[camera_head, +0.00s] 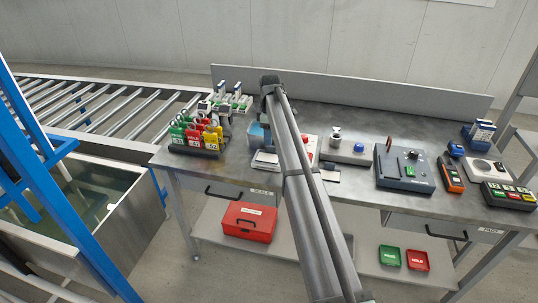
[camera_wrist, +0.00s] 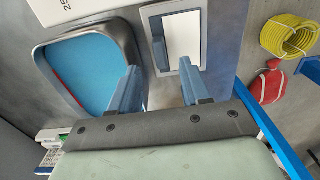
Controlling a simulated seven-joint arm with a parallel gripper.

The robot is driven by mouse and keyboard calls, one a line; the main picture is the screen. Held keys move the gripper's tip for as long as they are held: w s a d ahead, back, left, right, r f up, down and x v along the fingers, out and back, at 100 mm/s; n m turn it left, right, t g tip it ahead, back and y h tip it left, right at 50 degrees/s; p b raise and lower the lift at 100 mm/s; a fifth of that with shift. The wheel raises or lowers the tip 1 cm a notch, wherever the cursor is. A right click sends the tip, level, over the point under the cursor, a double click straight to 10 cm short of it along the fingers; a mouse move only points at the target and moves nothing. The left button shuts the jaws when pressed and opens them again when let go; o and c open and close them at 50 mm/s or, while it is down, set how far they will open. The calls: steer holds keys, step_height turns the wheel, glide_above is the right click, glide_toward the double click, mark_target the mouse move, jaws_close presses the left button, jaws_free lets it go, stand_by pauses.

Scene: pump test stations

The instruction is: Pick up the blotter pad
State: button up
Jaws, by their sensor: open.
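A flat white pad in a blue-grey frame (camera_wrist: 184,36), with a dark bar along its left side, is in the wrist view. It looks like the blotter pad, though I cannot be sure. My gripper (camera_wrist: 158,82) is open, its two blue fingers apart with nothing between them. In this view the right finger's tip appears at the pad's near edge; the left finger's tip overlaps the rim of a steel tray (camera_wrist: 137,42) with a blue inside. I cannot judge the height gap. In the head view my arm hides the gripper; blue (camera_head: 256,136) and white (camera_head: 265,160) items show beside it.
The grey bench (camera_head: 350,196) carries several devices to the right. A rack of coloured padlocks and tags (camera_head: 198,136) stands to the left. A white card (camera_wrist: 72,8) lies by the tray. A yellow coil (camera_wrist: 288,36) and a red item (camera_wrist: 268,86) lie beyond the bench edge.

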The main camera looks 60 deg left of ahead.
mark_target(268, 154)
steer(key=shift+d+f, duration=0.15)
steer(key=shift+f, duration=2.45)
jaws_close()
